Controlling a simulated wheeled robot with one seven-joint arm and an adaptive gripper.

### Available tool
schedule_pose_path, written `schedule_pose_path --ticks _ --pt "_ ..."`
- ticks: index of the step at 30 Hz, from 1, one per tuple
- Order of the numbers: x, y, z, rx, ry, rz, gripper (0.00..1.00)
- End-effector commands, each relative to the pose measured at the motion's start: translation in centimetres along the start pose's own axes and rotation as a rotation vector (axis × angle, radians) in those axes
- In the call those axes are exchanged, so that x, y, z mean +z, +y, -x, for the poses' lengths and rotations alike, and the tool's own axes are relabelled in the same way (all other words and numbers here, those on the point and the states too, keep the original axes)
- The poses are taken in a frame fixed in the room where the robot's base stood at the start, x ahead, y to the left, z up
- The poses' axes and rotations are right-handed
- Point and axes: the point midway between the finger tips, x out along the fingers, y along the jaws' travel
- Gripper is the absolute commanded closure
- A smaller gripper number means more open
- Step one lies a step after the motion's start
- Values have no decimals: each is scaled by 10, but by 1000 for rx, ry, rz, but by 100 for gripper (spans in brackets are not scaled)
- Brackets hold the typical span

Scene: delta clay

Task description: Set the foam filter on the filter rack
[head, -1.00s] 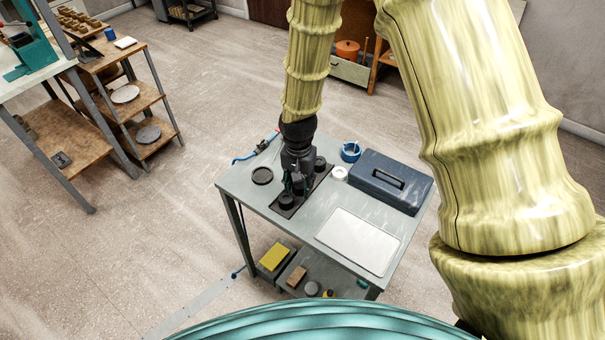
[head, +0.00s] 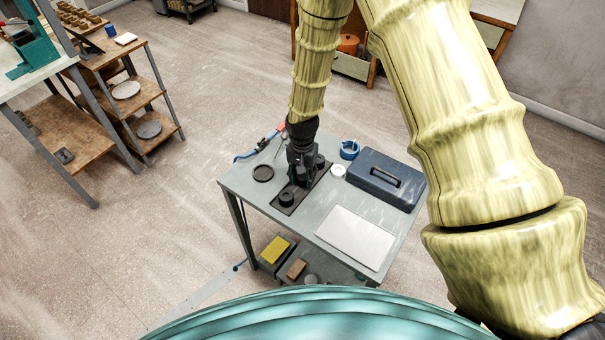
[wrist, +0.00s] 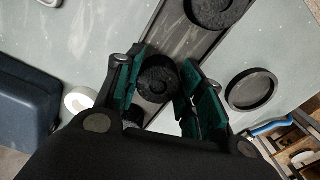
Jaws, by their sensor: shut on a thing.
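The filter rack (head: 283,209) is a long dark strip lying on the grey table, with a round black piece (head: 286,198) at its near end. That piece also shows at the top of the wrist view (wrist: 215,9). My gripper (head: 299,181) is over the middle of the rack. In the wrist view, my gripper's green-padded fingers (wrist: 160,88) are shut on a dark, round, porous-looking piece, the foam filter (wrist: 157,78). The filter looks in line with the rack; I cannot tell whether it touches it. Another black round piece (head: 320,161) is at the rack's far end.
A dark blue toolbox (head: 372,188) stands right of the rack, near a white roll (head: 338,171) and a blue ring-shaped thing (head: 349,149). A black shallow dish (head: 263,173) lies left. A pale flat board (head: 355,237) covers the near right of the table.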

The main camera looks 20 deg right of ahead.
Motion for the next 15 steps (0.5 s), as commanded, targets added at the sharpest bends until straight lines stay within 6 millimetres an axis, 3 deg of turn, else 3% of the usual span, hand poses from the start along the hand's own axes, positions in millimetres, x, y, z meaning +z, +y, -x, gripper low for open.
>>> schedule_pose_path --ticks 10,11,13,15 --pt "0 0 -4 0 0 1 78" --pt "0 0 -3 0 1 1 56" --pt "0 0 -3 0 1 1 43" --pt "0 0 -3 0 1 1 40"
